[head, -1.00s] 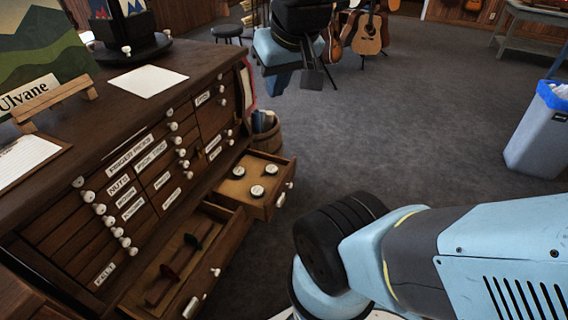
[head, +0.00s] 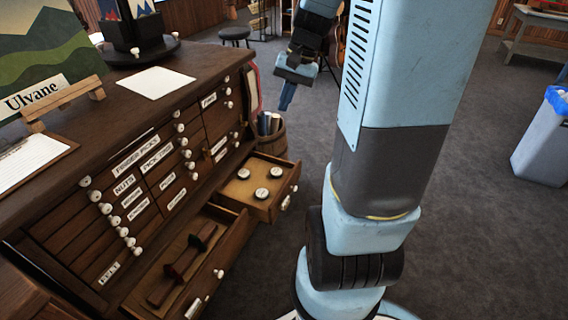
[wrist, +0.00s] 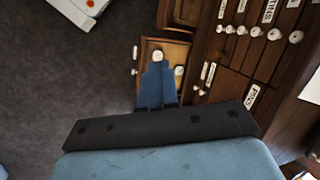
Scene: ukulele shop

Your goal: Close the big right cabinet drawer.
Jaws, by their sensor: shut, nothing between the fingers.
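The big right cabinet drawer (head: 243,208) is pulled out from the lower right of the wooden cabinet (head: 60,210). It holds several round white-topped items, and its front has white knobs. In the wrist view the drawer (wrist: 178,52) shows beyond my fingers, which hide part of its inside. My gripper (head: 286,98) is shut and empty. In the head view it hangs above and behind the drawer, apart from it, with the blue fingers pointing down. In the wrist view the blue fingers (wrist: 157,86) lie side by side.
A second large drawer (head: 215,270) to the left is also open, with dark tools inside. A barrel (head: 272,138) stands behind the right drawer. A stool (head: 236,33) is at the back. A grey bin (head: 540,145) stands far right.

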